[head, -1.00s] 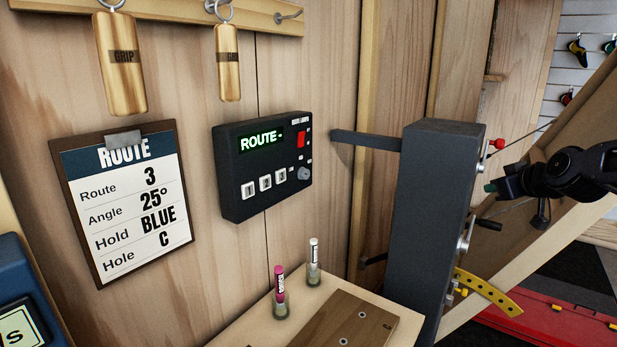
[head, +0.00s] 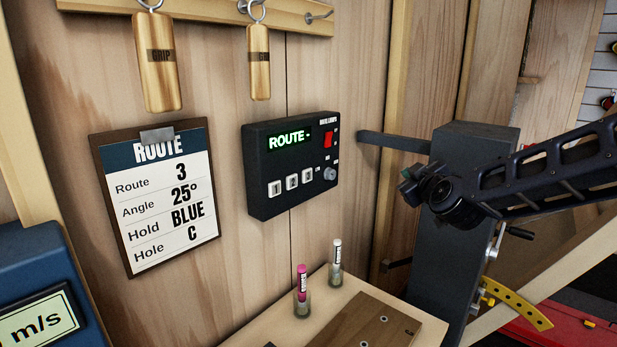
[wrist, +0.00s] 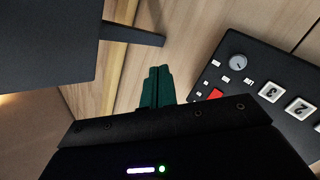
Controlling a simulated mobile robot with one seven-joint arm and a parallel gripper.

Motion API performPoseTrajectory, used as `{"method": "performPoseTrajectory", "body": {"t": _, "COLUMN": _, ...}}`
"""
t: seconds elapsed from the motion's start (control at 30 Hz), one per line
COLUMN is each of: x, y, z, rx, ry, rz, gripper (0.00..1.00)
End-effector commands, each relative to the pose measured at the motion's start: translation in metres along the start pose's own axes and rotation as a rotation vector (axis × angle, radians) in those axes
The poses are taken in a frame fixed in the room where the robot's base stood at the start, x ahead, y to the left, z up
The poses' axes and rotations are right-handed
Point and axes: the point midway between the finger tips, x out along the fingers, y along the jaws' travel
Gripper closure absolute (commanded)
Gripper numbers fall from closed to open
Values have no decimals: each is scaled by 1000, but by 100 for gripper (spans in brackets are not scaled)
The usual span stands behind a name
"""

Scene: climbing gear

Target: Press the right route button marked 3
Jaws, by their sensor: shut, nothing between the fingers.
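The black route box (head: 262,203) hangs on the wooden wall in the head view. Its green display reads "ROUTE -". Three white buttons sit in a row below; the right one, marked 3 (head: 307,175), is bare. Button 3 (wrist: 271,92) also shows in the wrist view, turned over and to the right of the fingers. My gripper (head: 405,180) is shut and empty, to the right of the box in the head view and apart from it. In the wrist view its green fingers (wrist: 157,86) lie together, pointing toward the wall left of the box.
A dark grey post (head: 455,155) with a bracket (head: 393,141) stands right of the box, close to my arm. A route card (head: 160,205) hangs at left. Two small marker holders stand on the wooden ledge (head: 262,338) below.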

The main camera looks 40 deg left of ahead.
Motion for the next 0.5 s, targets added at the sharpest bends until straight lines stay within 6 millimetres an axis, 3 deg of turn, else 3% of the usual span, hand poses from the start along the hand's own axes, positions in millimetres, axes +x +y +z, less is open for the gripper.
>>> {"method": "performPoseTrajectory", "body": {"t": 0.1, "x": 1, "y": -34, "z": -17, "rx": -50, "ry": 31, "rz": 18, "gripper": 100}}
{"method": "performPoseTrajectory", "body": {"t": 0.5, "x": -16, "y": -126, "z": -60, "rx": -208, "ry": 101, "rz": 113, "gripper": 100}}
